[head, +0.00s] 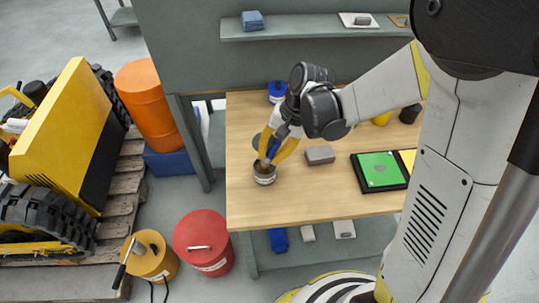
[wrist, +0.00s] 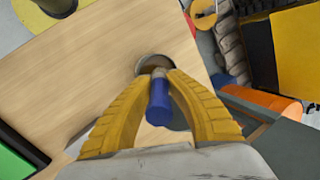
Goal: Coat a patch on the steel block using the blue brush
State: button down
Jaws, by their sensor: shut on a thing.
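My gripper (head: 272,155) points down over the left part of the wooden bench, with its yellow fingers closed around the blue brush (head: 271,149). In the wrist view, the brush's blue handle (wrist: 158,104) sits between the two fingers. Its lower end is at the mouth of a small open tin (head: 265,179), which also shows in the wrist view (wrist: 141,66). The bristles are hidden, so I cannot tell how deep they are. The grey steel block (head: 320,155) lies on the bench right of the tin, apart from my gripper.
A black tray (head: 363,180) with a green panel (head: 381,169) lies right of the block. A blue-topped tin (head: 277,88) stands behind my gripper, and a dark cup (head: 410,113) at the back right. The bench front (head: 290,208) is clear. A shelf (head: 300,30) hangs above.

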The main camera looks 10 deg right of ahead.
aim_at(277, 143)
jog(key=shift+r+p, duration=2.1)
jog(key=shift+r, duration=1.05)
